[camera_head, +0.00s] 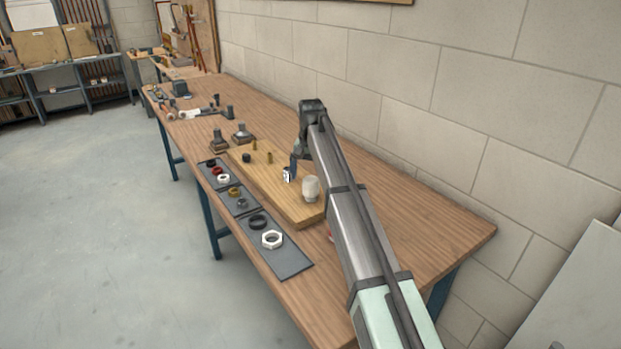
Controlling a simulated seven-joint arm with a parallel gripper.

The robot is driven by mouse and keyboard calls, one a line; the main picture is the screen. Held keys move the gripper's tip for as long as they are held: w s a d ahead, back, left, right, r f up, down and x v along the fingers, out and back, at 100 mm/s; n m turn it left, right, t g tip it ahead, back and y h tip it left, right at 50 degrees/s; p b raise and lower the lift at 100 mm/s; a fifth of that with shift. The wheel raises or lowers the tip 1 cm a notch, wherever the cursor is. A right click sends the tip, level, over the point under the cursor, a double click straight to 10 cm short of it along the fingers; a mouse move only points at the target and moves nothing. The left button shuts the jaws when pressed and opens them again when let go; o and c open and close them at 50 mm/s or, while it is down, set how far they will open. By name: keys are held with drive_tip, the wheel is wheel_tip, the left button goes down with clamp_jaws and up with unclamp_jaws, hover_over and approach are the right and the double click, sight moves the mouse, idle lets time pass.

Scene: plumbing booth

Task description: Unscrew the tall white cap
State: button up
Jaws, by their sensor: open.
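The tall white cap (311,187) stands upright near the front right end of a light wooden board (303,219) on the workbench. My arm comes in from the lower right, and its end hangs down over the board. My gripper (288,176) is open, just left of the white cap in the picture and apparently apart from it. The fingers are very small here, so their height above the board is hard to judge. What the cap sits on is not visible.
Brass fittings (269,157) and a dark cap (247,158) stand on the board. Dark mats (291,264) along the bench's front edge hold several rings and a white hex nut (272,239). Black stands (242,134) are behind. A block wall (400,100) runs along the right.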

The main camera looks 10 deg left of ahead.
drive_tip(key=shift+r, duration=0.35)
